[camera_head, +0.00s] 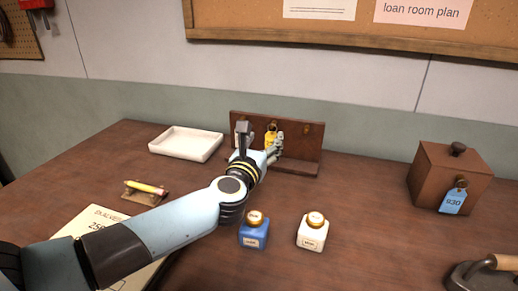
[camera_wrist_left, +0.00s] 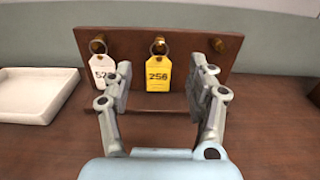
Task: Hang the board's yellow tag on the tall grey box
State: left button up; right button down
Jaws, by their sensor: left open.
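The wooden board (camera_head: 300,152) stands upright at the back of the table. The yellow tag (camera_wrist_left: 158,74), marked 256, hangs by its ring on the board's middle peg; in the head view it shows partly behind my gripper (camera_head: 270,137). My left gripper (camera_wrist_left: 162,80) is open in front of the board, its fingers apart on either side of the yellow tag. A pale tag (camera_wrist_left: 101,70) hangs on the left peg, partly covered by the left finger. The right peg is empty. I see no tall grey box. My right gripper is not in view.
A brown lidded box (camera_head: 450,178) with a blue tag (camera_head: 454,201) marked 930 stands at the right. A white tray (camera_head: 186,144) lies left of the board. Blue (camera_head: 254,234) and white (camera_head: 312,235) bottles stand in front. A flat iron (camera_head: 488,272) is at the lower right.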

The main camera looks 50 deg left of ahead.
aim_at(271, 128)
pick_arm(q)
jog(key=x, duration=0.6)
jog(key=shift+w+a, duration=0.15)
jog(key=shift+w, duration=0.05)
grip_shut()
jog(key=shift+r+p, duration=0.3)
jog(key=shift+r, duration=0.05)
jog(key=shift+s, duration=0.25)
dwell(0.6)
jog(key=shift+v, duration=0.8)
